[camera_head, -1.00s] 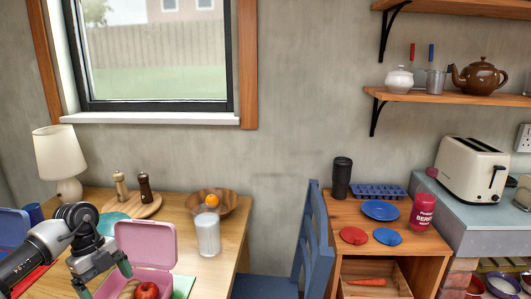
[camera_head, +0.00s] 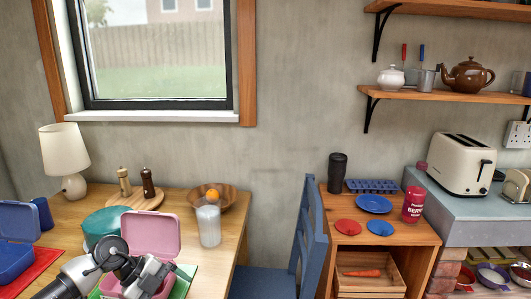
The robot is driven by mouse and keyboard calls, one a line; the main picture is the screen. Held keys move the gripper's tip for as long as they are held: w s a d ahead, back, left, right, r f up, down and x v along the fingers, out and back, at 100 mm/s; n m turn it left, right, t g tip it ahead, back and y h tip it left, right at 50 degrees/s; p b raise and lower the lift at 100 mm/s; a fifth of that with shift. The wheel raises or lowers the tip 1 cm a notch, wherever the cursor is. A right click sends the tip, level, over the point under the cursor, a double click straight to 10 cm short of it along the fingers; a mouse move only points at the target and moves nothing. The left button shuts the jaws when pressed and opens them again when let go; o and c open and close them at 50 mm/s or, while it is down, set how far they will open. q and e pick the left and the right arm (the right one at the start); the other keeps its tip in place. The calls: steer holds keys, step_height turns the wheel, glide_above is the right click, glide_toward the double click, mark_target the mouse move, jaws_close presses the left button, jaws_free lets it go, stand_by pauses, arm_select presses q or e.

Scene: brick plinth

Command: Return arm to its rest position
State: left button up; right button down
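My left arm comes in at the bottom left. Its gripper (camera_head: 152,278) is over the front of the open pink lunchbox (camera_head: 152,236), near the lower edge of the picture. I cannot tell whether its fingers are open or shut, and I see nothing held clearly. The arm and gripper hide most of the inside of the lunchbox. The lunchbox lid stands up behind the gripper. My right gripper is not in view.
On the wooden table are an open blue lunchbox (camera_head: 15,240), a teal bowl (camera_head: 103,223), a lamp (camera_head: 65,155), two mills on a board, a glass (camera_head: 209,226) and a wooden bowl (camera_head: 228,196). A blue chair (camera_head: 312,235) stands right of the table.

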arm_select(q)
steer(key=s+d+r+n+t+h, duration=0.1)
steer(key=d+r+n+t+h, duration=0.15)
steer(key=d+t+h, duration=0.35)
steer(key=s+d+r+n+t+h, duration=0.2)
steer(key=d+r+t, duration=0.1)
steer(key=d, duration=0.4)
steer(key=s+a+f+n+t+y, duration=0.2)
steer(key=s+a+f+n+y, duration=0.25)
steer(key=n+y, duration=0.45)
steer(key=s+a+f+n+t+y, duration=0.25)
steer(key=a+f+n+y, duration=0.35)
steer(key=n+y, duration=0.3)
steer(key=s+a+f+n+g+h, duration=0.1)
steer(key=s+f+g, duration=0.35)
steer(key=s, duration=0.55)
steer(key=s+a+f+n+g, duration=0.1)
steer(key=s+f+g, duration=0.2)
steer(key=s+g, duration=0.5)
step_height(320, 180, down, 23)
steer(key=s+p, duration=0.3)
steer(key=s+a+f+p, duration=0.1)
steer(key=s+a+f, duration=0.1)
steer(key=s+f, duration=1.2)
steer(key=shift+s+a+g+p, duration=0.3)
steer(key=shift+s+a+p, duration=0.1)
steer(key=shift+s, duration=0.5)
